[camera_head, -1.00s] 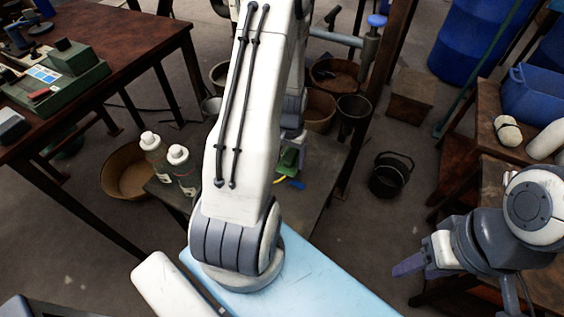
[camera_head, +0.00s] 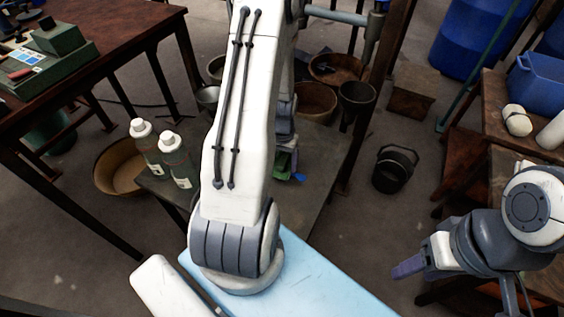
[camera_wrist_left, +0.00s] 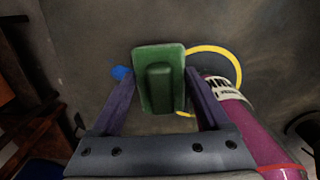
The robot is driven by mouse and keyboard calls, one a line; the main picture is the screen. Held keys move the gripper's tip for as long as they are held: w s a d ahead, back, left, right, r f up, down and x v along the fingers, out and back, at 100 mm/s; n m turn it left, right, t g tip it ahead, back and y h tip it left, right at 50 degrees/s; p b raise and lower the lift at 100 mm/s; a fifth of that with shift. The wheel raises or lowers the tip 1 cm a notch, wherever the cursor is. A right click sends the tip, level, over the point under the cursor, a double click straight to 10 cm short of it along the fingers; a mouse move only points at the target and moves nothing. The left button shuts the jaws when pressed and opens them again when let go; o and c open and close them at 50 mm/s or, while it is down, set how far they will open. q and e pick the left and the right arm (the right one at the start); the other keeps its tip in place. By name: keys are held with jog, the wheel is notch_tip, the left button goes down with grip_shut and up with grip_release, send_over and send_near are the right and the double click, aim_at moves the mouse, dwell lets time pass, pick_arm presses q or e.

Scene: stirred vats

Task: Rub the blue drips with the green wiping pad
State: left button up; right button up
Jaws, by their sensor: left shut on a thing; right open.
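The green wiping pad (camera_wrist_left: 160,80) is between the purple fingers of my left gripper (camera_wrist_left: 161,90), which is shut on its raised grip. The pad also shows partly in the head view (camera_head: 282,163), behind my left arm. A blue drip (camera_wrist_left: 121,72) lies on the dark surface just left of the pad in the left wrist view, partly behind the finger. Blue also shows near the pad in the head view (camera_head: 299,178). I cannot tell whether the pad touches the surface. My right gripper (camera_head: 402,268) is open and empty at the right.
A yellow ring (camera_wrist_left: 239,65) and a magenta bottle (camera_wrist_left: 245,125) are close right of the pad. Two white-capped bottles (camera_head: 178,162) stand at the low table's left edge. Bowls and pots (camera_head: 316,101) stand at its back. A black bucket (camera_head: 394,169) is on the floor.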

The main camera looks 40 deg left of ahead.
aim_at(293, 179)
pick_arm(q)
jog(key=shift+f+b, duration=0.55)
jog(key=shift+f, duration=0.5)
dwell(0.6)
jog(key=shift+d, duration=0.1)
jog(key=shift+w+d+r+p, duration=0.1)
jog(key=shift+w+d+p, duration=0.1)
jog(key=shift+d, duration=0.5)
jog(key=shift+w+d+r+p, duration=0.1)
jog(key=shift+w+d+p, duration=0.1)
jog(key=shift+d, duration=0.45)
jog(key=shift+w+d+f+p, duration=0.1)
jog(key=shift+w+d+p, duration=0.15)
jog(key=shift+d, duration=0.9)
jog(key=shift+w+d+f+p, duration=0.1)
jog(key=shift+w+d, duration=0.15)
jog(key=shift+d, duration=0.9)
jog(key=shift+r+p, duration=0.1)
jog(key=shift+p, duration=0.25)
jog(key=shift+s+a, duration=0.25)
jog(key=shift+a, duration=0.7)
jog(key=shift+s+a, duration=0.2)
jog(key=shift+a, duration=0.75)
jog(key=shift+s+a+p, duration=0.25)
jog(key=shift+a+p, duration=0.1)
jog(key=shift+a, duration=0.6)
jog(key=shift+s+a+p, duration=0.2)
jog(key=shift+a+p, duration=0.1)
jog(key=shift+a, duration=0.6)
